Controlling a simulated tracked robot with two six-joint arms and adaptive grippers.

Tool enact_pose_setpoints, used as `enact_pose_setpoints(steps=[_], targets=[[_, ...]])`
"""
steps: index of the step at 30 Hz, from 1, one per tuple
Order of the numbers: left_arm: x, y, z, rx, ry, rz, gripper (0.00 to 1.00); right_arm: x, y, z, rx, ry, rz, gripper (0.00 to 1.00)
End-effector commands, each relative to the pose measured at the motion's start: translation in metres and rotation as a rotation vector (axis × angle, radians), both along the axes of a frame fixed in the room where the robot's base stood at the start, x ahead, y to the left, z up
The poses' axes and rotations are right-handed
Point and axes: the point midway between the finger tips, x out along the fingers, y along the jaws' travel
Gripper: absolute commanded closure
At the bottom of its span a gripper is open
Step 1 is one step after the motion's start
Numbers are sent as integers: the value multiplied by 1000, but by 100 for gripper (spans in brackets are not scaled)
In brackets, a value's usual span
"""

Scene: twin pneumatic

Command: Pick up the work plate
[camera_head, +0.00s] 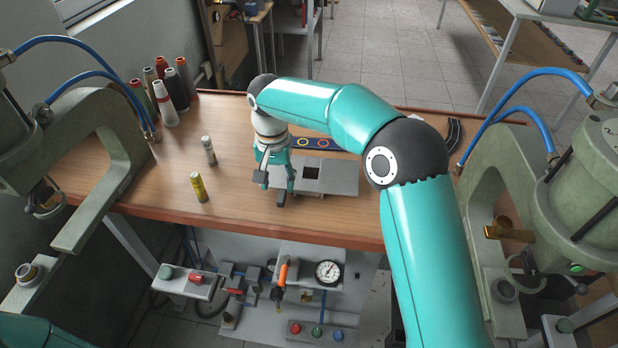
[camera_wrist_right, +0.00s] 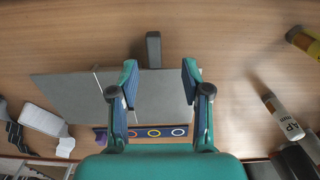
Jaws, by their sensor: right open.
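The work plate appears to be the flat grey plate (camera_head: 305,187) lying on the wooden bench, with a dark bar (camera_head: 282,199) at its near edge. My right gripper (camera_head: 276,181) points down over its left part and hides some of it. I cannot tell the finger height above the plate. My left gripper is out of view.
A grey panel (camera_head: 340,178) adjoins on the right, with a dark square opening (camera_head: 311,172) nearby. A blue strip with rings (camera_head: 312,143) lies behind. Two small bottles (camera_head: 199,187) (camera_head: 208,150) stand left. Green presses (camera_head: 100,140) (camera_head: 560,200) flank the bench.

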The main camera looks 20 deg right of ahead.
Motion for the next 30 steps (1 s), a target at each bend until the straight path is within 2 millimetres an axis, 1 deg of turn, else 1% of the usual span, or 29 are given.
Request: enact_pose_setpoints(steps=[4,8,12,15,21,23,27,30], targets=[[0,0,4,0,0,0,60,-1,-3,-11,-1,3,0,52],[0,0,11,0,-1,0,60,-3,-7,-29,-2,5,0,52],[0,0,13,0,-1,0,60,-2,-6,-47,-1,3,0,52],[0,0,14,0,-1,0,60,-2,-6,-52,0,0,-1,52],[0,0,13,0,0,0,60,-1,-6,-52,-1,-1,-1,52],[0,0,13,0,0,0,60,-1,-6,-52,-1,-1,-1,62],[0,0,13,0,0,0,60,-2,-6,-52,-1,-1,-1,85],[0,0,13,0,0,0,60,-2,-6,-52,-1,-1,-1,100]])
